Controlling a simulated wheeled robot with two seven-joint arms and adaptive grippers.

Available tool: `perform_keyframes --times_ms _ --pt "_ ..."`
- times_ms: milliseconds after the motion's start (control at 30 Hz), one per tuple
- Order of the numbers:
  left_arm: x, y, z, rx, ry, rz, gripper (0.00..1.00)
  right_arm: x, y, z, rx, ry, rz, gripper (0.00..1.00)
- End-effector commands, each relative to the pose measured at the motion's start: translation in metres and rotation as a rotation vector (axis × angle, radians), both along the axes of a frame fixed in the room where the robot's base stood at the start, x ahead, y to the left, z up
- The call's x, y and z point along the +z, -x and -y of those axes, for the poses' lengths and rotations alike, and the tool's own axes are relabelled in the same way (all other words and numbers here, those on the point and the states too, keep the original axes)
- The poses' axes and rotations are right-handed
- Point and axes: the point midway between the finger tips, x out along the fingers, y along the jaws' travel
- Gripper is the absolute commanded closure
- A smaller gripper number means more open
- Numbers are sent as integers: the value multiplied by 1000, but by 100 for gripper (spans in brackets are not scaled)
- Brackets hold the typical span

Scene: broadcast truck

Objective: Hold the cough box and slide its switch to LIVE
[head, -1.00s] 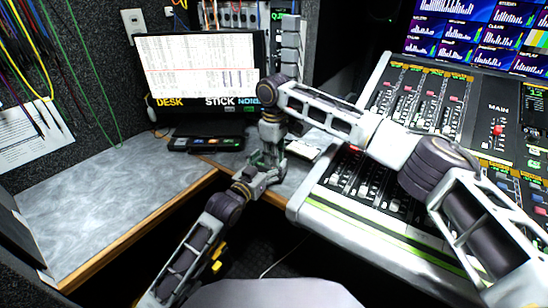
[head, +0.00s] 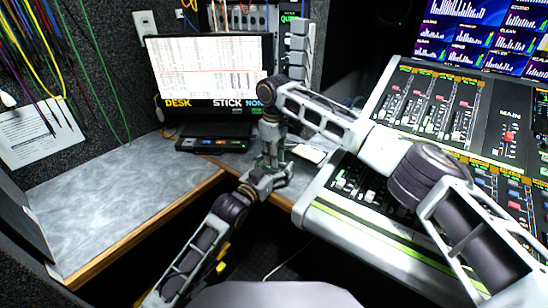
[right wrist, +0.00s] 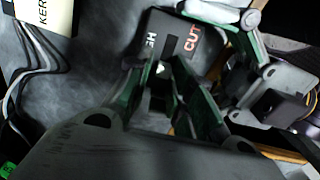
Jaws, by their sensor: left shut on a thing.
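The cough box (right wrist: 196,31) is a small black box in the right wrist view, with a red CUT label and white lettering ending in GH. A dark slot lies between the labels. My left gripper (right wrist: 232,42) reaches in from the right and is shut on the box's side with green-padded fingers. My right gripper (right wrist: 162,72) has its fingertips at the box's near edge, a narrow gap between them and a small pale spot in that gap. In the head view my left gripper (head: 274,174) and right gripper (head: 270,150) meet and mostly hide the box.
A grey desk (head: 120,190) with a wooden edge lies left. A monitor (head: 208,75) stands behind, with a dark device (head: 212,144) before it. The mixing console (head: 375,215) is close on the right. Cables and a white KER-labelled item (right wrist: 45,12) sit left in the right wrist view.

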Motion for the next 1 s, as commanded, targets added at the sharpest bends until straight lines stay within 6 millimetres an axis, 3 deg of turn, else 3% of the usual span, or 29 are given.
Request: perform_keyframes --times_ms 567,1000 --pt "-1 -1 -1 3 0 -2 47 6 1 -1 2 -1 -2 64" --pt "-1 -1 -2 3 0 -2 47 59 1 -1 2 -1 -1 64"
